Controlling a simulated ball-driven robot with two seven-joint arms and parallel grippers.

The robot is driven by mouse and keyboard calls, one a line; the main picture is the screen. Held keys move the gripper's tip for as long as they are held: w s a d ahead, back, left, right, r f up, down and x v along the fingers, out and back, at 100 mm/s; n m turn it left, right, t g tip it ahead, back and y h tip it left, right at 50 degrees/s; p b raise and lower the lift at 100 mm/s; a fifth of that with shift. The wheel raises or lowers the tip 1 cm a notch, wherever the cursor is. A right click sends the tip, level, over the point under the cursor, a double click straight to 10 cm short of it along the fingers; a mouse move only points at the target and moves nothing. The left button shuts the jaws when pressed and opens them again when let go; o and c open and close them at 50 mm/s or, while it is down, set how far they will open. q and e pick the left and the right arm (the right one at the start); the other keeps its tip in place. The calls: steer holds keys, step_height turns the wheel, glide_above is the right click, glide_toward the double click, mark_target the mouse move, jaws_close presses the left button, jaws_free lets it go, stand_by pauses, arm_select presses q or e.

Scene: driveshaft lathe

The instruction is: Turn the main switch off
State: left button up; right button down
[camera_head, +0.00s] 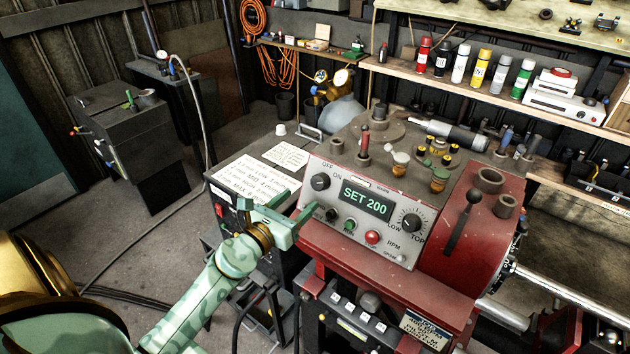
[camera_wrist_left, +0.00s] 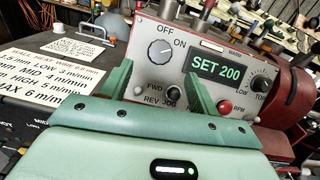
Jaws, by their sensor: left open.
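In the left wrist view the knob (camera_wrist_left: 160,50) has a pale pointer mark that appears turned toward ON. The panel display (camera_head: 366,201) is lit and reads SET 200. My left gripper (camera_head: 287,220) is open and empty, in front of the panel's left side. In the wrist view its two fingers (camera_wrist_left: 157,84) stand below and to either side of the knob, apparently apart from it. My right gripper is not in view.
A green button (camera_head: 350,225), a red button (camera_head: 372,237) and the RPM dial (camera_head: 411,222) share the panel. The red lathe housing (camera_head: 470,230) stands to the right. A dark cabinet bearing paper notes (camera_head: 250,183) stands left of the panel. Open floor lies further left.

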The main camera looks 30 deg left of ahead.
mark_target(316, 185)
arm_select(q)
steer(key=w, duration=0.8)
steer(key=shift+d, duration=0.2)
steer(key=c, duration=1)
